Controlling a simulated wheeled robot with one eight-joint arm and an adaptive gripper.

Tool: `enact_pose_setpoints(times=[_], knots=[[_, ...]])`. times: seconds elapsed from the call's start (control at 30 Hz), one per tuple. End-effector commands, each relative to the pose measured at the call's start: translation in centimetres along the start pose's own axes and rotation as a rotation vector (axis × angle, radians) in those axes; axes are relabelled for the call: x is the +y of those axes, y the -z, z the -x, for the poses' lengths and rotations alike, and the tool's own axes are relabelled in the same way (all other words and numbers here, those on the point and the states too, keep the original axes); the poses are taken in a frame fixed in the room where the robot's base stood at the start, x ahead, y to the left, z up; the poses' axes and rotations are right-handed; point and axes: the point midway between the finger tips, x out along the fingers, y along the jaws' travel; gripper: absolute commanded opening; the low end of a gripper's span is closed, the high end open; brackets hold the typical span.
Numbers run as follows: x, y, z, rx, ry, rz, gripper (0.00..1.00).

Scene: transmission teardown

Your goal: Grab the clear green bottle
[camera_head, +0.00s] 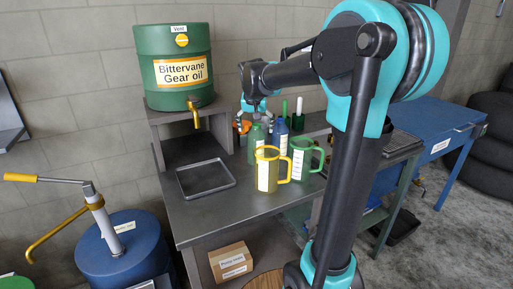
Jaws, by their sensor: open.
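The clear green bottle (256,143) stands upright on the grey workbench, behind the yellow jug, with its lower part partly hidden by the jug. A blue bottle (280,136) stands close to its right. My gripper (254,108) is at the end of my arm, pointing down just above and behind the green bottle's top. It is open and looks empty. It is small in the view, and I cannot tell whether a finger touches the bottle.
A yellow jug (267,172) and a green jug (302,160) stand in front. A green gear oil drum (174,66) stands on a raised shelf. An orange object (242,127) is beside the gripper. The bench front (222,215) is clear.

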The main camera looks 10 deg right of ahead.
Motion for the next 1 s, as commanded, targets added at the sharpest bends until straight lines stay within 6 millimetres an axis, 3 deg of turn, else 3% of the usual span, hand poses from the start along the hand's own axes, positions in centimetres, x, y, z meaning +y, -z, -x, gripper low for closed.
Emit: enact_pose_setpoints(times=[0.27,0.6,0.87,1.0], knots=[[0.0,-0.1,-2.0,0.000,0.000,0.000,0.88],[0.1,-0.7,-6.2,0.000,0.000,-0.001,0.88],[0.2,-0.7,-6.6,0.000,0.000,0.000,0.88],[0.2,-0.7,-6.6,0.000,0.001,0.000,0.75]])
